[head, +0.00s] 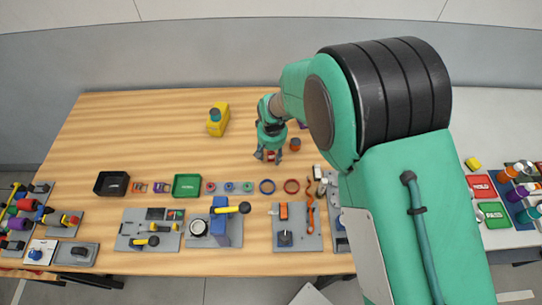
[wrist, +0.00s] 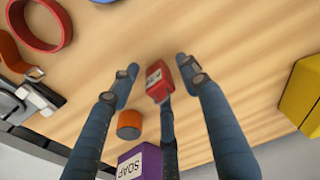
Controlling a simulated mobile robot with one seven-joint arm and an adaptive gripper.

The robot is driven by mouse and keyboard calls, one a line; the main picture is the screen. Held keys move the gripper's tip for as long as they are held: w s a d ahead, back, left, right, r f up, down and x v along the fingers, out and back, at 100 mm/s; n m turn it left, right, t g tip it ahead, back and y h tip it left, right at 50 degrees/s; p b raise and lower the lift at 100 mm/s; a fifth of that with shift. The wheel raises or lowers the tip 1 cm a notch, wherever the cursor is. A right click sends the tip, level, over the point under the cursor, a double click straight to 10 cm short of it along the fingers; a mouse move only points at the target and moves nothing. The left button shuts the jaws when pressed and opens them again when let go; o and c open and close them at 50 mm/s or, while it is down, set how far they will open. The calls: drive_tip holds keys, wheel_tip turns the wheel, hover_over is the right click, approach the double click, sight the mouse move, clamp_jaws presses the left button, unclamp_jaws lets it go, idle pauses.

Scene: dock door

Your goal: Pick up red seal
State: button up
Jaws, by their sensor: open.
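The red seal (wrist: 158,82) is a small red piece with a pale marked label, on the wooden table in the wrist view. In the head view the red seal (head: 270,155) shows as a small red spot below my gripper (head: 269,150). My gripper (wrist: 157,74) is open, pointing down at the table. Two blue fingers stand apart on the left and right of the seal, with gaps to it. A middle finger comes up from below and its tip meets the seal's lower edge in the picture; I cannot tell whether it touches.
An orange cylinder (wrist: 129,124) and a purple SOAP box (wrist: 132,163) are close by. A yellow box (wrist: 302,95) lies right in the wrist view. The back left tabletop is clear.

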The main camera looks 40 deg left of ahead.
sight(271, 152)
drive_tip(key=c, duration=1)
drive_tip(key=shift+r, duration=0.75)
wheel_tip(271, 152, up, 2)
drive_tip(key=shift+r+p, duration=0.15)
drive_tip(key=shift+p, duration=0.2)
drive_tip(key=s+d, duration=0.3)
drive_tip(key=d, duration=0.1)
drive_tip(key=s+d, duration=0.2)
drive_tip(key=d, duration=0.3)
drive_tip(key=s+d+r+p, duration=0.1)
drive_tip(key=s+d, duration=0.2)
drive_tip(key=d, duration=0.1)
drive_tip(key=shift+s+d+r, duration=0.1)
drive_tip(key=shift+s+d, duration=0.15)
drive_tip(key=shift+s, duration=0.1)
drive_tip(key=shift+o, duration=0.3)
